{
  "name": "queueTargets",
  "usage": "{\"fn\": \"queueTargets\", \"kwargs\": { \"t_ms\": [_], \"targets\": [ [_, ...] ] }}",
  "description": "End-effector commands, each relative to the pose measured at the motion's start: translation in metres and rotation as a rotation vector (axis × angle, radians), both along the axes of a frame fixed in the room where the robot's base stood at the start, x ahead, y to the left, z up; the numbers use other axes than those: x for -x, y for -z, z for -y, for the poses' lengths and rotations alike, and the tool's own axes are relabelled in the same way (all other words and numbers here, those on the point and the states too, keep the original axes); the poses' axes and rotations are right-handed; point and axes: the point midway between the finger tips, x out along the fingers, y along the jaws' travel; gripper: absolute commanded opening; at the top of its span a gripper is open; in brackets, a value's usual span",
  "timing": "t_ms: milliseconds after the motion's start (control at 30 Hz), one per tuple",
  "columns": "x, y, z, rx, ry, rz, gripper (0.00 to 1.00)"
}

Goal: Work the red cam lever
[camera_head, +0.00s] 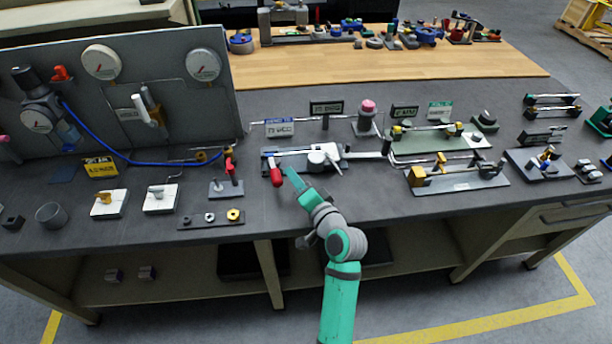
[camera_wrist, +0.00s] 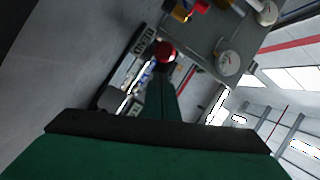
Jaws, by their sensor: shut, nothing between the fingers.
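The red cam lever (camera_head: 276,177) has a rounded red grip, and it sticks out toward the front from the left end of a grey valve actuator (camera_head: 300,161). My gripper (camera_head: 291,172) is shut and empty, just right of the red grip in the head view. In the wrist view a round red end (camera_wrist: 165,50), likely the lever's grip, shows just beyond the tip of my shut fingers (camera_wrist: 161,80). I cannot tell whether the fingers touch it. The lever's pivot is not clear.
A small stand with an upright red handle (camera_head: 230,166) is left of the actuator. A plate with several fittings (camera_head: 210,219) lies at the front left. A pink-topped post (camera_head: 367,112) stands behind.

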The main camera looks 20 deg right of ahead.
Motion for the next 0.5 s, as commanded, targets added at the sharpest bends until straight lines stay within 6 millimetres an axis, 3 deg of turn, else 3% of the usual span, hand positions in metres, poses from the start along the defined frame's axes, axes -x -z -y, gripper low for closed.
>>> {"fn": "queueTargets", "kwargs": {
  "t_ms": [133, 500],
  "targets": [
    [-0.0007, 0.0040, -0.0083, 0.000, 0.001, 0.000, 0.00],
    [-0.0002, 0.0048, -0.0080, 0.000, 0.004, 0.001, 0.00]
  ]
}}
